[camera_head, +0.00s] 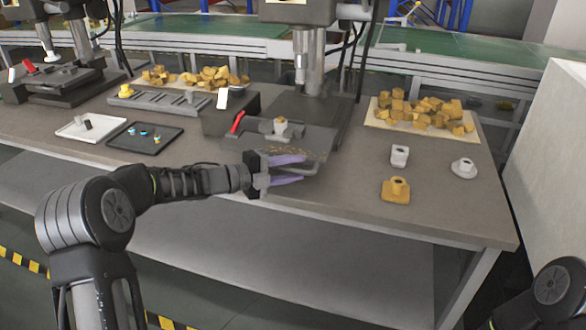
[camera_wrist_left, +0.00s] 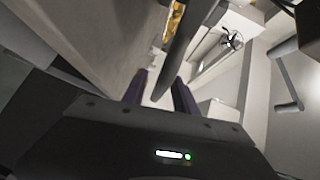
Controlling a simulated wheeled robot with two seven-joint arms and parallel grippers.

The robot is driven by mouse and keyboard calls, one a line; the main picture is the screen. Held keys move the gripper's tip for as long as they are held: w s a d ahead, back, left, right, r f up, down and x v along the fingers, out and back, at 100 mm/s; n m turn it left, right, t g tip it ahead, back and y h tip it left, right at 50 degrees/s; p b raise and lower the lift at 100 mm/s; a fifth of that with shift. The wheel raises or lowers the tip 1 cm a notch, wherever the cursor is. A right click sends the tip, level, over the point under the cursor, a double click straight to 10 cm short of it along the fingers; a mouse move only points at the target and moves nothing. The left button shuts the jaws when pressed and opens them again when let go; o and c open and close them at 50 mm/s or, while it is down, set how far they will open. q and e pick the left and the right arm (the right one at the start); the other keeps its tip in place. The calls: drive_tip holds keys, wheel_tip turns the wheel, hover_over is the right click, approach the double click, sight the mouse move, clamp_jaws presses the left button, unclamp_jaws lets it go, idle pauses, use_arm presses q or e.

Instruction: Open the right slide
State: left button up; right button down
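The right machine's slide (camera_head: 309,138) is a dark plate with a small tan part on it, under a metal column. A grey bar handle (camera_head: 312,168) sits at its front edge. My left gripper (camera_head: 303,169) has purple fingers, spread apart, at this handle. In the left wrist view, a dark bar (camera_wrist_left: 187,45) runs between and above the finger tips (camera_wrist_left: 158,88); I cannot tell whether they touch it. My right gripper is out of view.
A red lever (camera_head: 237,122) stands left of the slide. A black tray (camera_head: 121,143) and white tray (camera_head: 70,134) lie left. The table's front edge is below the gripper.

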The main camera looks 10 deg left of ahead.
use_arm(q)
drive_tip(key=v, duration=0.8)
idle(0.6)
